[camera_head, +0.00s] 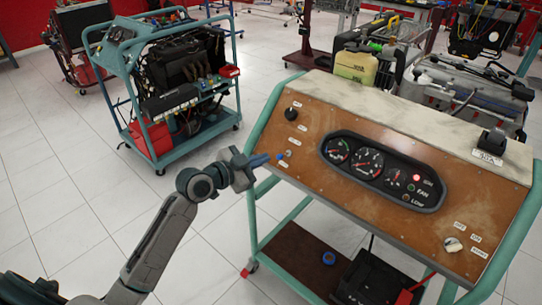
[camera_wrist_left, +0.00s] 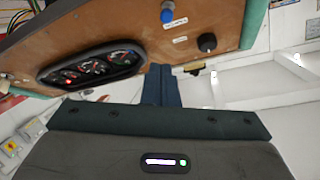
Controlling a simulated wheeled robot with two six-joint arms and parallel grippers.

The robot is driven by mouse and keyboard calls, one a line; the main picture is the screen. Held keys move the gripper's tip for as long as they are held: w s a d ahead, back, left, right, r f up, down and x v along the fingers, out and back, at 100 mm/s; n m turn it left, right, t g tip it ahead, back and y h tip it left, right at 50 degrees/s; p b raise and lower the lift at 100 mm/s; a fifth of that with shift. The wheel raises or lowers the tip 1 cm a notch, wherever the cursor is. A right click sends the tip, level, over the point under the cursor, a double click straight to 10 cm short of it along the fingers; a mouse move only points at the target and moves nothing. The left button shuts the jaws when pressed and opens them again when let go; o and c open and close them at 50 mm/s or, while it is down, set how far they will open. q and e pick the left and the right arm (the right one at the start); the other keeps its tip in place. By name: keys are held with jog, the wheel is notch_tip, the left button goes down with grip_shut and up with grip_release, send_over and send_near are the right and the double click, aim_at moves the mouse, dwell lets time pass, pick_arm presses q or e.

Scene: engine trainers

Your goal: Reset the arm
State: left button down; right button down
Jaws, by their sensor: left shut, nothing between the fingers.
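My left gripper (camera_head: 262,160) is shut and empty, at the left edge of the brown instrument panel (camera_head: 300,158) in the head view. In the left wrist view its fingers (camera_wrist_left: 161,84) are together, in front of the panel's edge. A small toggle switch (camera_head: 289,153) is just right of the fingertips. A blue-tipped knob (camera_wrist_left: 167,12) and a black knob (camera_wrist_left: 207,42) show on the panel in the wrist view. I cannot tell whether the fingers touch the panel. My right gripper is not in view.
The panel carries a gauge cluster (camera_head: 382,171) with a lit red lamp (camera_head: 416,177) and a key switch (camera_head: 453,244). Its teal frame (camera_head: 253,225) stands close to my left arm. Another teal engine trolley (camera_head: 127,100) stands at the back left. Open tiled floor (camera_head: 75,190) lies between.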

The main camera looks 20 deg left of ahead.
pick_arm(q)
jog(key=s+a+f+n+g+y, duration=0.1)
jog(key=a+f+n+y, duration=0.2)
jog(key=f, duration=0.9)
jog(key=a+f+n+g+y, duration=0.2)
jog(key=a+f, duration=0.2)
jog(key=f, duration=0.8)
jog(key=s+a+f+n+g+y, duration=0.1)
jog(key=s+f, duration=0.3)
jog(key=f, duration=0.5)
jog(key=s+a+f+n+g+y, duration=0.1)
jog(key=s+f+n, duration=0.1)
jog(key=s+f, duration=0.45)
jog(key=s+f+n+g+y, duration=0.1)
jog(key=s+f+g, duration=0.3)
jog(key=s+f, duration=1.4)
jog(key=s+d+f+g, duration=0.2)
jog(key=s+f, duration=0.3)
jog(key=s, duration=0.6)
jog(key=s+d+f+g, duration=0.1)
jog(key=s+f, duration=0.4)
jog(key=s, duration=0.6)
jog(key=shift+d+n+g, duration=0.4)
jog(key=shift+g, duration=0.1)
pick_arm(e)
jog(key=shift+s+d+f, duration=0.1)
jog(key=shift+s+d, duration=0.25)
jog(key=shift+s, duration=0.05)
